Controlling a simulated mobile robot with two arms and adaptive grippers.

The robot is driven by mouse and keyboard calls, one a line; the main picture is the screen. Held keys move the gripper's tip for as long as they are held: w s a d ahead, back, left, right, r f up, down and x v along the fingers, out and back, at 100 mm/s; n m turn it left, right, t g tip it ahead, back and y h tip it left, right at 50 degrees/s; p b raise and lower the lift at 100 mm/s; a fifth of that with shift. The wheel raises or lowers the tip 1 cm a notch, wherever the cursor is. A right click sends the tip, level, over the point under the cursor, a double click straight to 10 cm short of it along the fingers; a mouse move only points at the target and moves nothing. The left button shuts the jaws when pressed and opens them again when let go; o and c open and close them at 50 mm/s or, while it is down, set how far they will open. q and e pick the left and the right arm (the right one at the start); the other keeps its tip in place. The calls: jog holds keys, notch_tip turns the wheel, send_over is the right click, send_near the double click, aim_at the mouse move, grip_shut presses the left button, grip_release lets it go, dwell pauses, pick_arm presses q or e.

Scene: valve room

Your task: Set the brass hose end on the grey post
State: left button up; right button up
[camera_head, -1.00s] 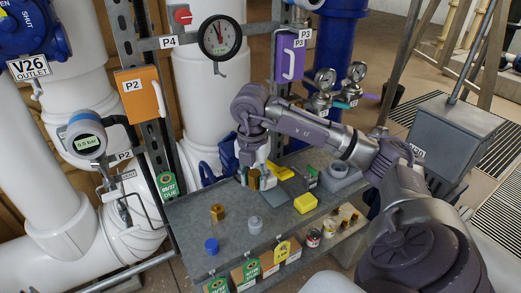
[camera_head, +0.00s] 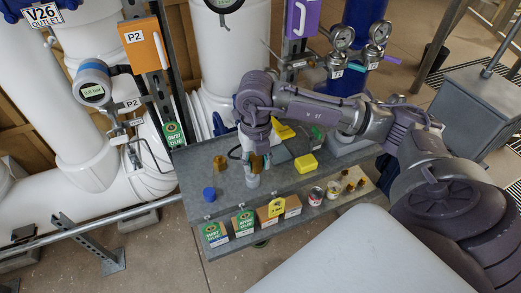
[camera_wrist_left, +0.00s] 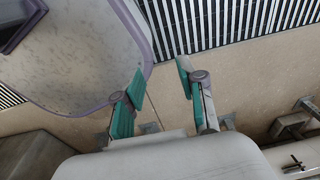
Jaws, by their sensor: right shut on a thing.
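The brass hose end (camera_head: 257,164) is a small brass piece held in my right gripper (camera_head: 256,158), which points down over the bench. The grey post (camera_head: 252,181) stands on the bench directly below it in the picture. The brass piece's lower end meets or overlaps the post's top; I cannot tell whether they touch. The gripper's fingers partly hide the brass piece. My left gripper (camera_wrist_left: 163,78) shows only in the left wrist view, its teal-padded fingers apart with nothing between them.
The grey bench (camera_head: 290,180) also bears another brass piece (camera_head: 220,163), a blue cap (camera_head: 209,194) and a yellow block (camera_head: 307,164). Small boxes and cans stand on the lower shelf. Pipes and a gauge post with an orange P2 box (camera_head: 145,46) rise behind.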

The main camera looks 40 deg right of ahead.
jog(key=w, duration=0.1)
jog(key=w+f, duration=0.1)
jog(key=shift+w+d+b, duration=0.2)
jog(key=shift+w+b, duration=0.1)
jog(key=shift+b, duration=0.1)
jog(key=shift+f+b, duration=0.4)
jog(key=shift+f, duration=0.1)
jog(key=shift+f+b, duration=0.4)
jog(key=shift+f, duration=0.1)
pick_arm(q)
jog(key=f, duration=0.2)
jog(key=s+d+f, duration=0.1)
jog(key=shift+d, duration=0.1)
pick_arm(e)
jog(key=shift+f, duration=0.2)
pick_arm(q)
jog(key=shift+w+f+b, duration=0.15)
jog(key=shift+f+b, duration=0.5)
jog(key=shift+b, duration=0.15)
pick_arm(e)
jog(key=shift+f, duration=0.35)
pick_arm(q)
jog(key=shift+f, duration=0.1)
pick_arm(e)
jog(key=shift+f, duration=0.1)
pick_arm(q)
jog(key=shift+f+b, duration=0.45)
jog(key=shift+b, duration=0.05)
pick_arm(e)
jog(key=shift+f, duration=0.45)
